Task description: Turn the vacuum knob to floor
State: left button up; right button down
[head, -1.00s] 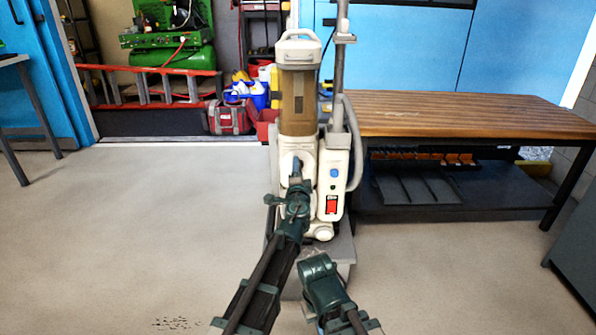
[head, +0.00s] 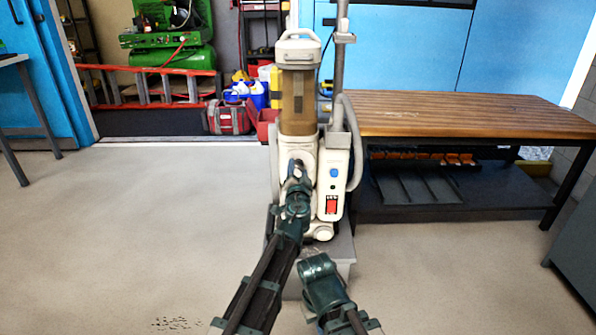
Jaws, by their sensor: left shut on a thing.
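The vacuum (head: 298,98) stands upright on a low grey stand, with a cream body and a brown see-through bin. The knob (head: 296,166) is on the front of its lower body; only a bluish-grey part of it shows above my gripper. My left gripper (head: 295,174) is shut on the knob, and my arm hides most of the knob and any marks around it. My right arm is folded low in front of the stand; its fingertips cannot be made out. A panel with a blue button, a green button and a red switch (head: 332,204) is right of the knob.
A grey hose (head: 355,150) curves along the vacuum's right side. A wooden-topped bench (head: 460,115) stands close on the right. A red toolbox (head: 228,118) and bottles are behind on the left. The floor (head: 150,220) at left is clear.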

dwell(0.4)
pick_arm(q)
jog(key=o, duration=1.4)
jog(key=shift+c, duration=0.2)
